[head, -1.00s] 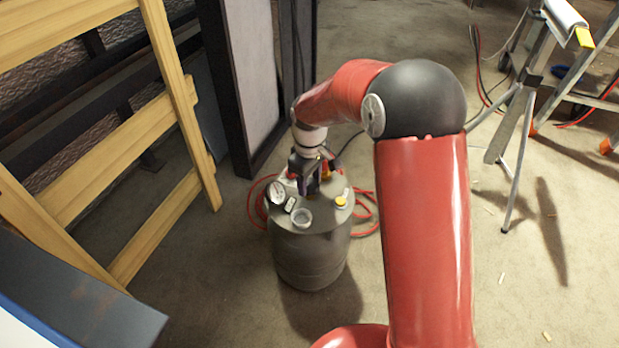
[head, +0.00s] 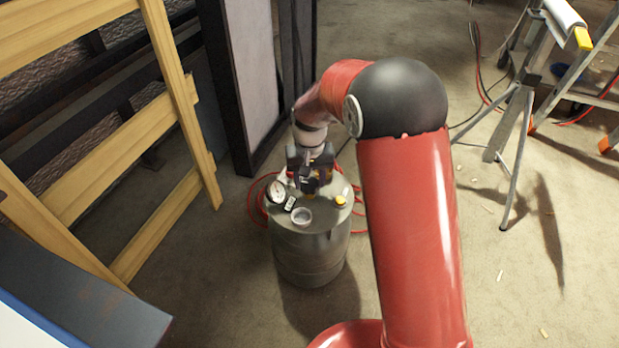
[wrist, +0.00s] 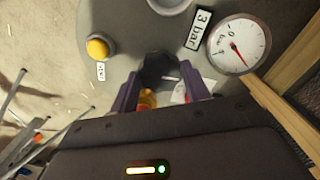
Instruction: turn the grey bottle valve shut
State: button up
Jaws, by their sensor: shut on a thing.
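The grey bottle (head: 308,248) is a squat tank standing upright on the floor, left of my red arm in the head view. My gripper (head: 308,184) is over the back of its lid, pointing down. In the wrist view, my gripper (wrist: 160,84) has its two purplish fingers shut on a dark grey part, which I take to be the valve (wrist: 158,68). The gripper body hides most of the valve, so how far it is turned cannot be seen. The lid also carries a round gauge (wrist: 238,45) with a red needle, beside a "3 bar" label (wrist: 199,29).
A yellow button (wrist: 97,47) and a round grey fitting (head: 301,216) sit on the lid. A red hose (head: 257,204) lies around the tank. A wooden frame (head: 160,130) stands left, a dark panel (head: 235,80) behind, and metal trestles (head: 525,100) at the right.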

aim_at(310, 183)
jog(key=shift+m, duration=0.5)
jog(key=o, duration=1)
jog(key=shift+r+p, duration=0.4)
jog(key=shift+r, duration=3.5)
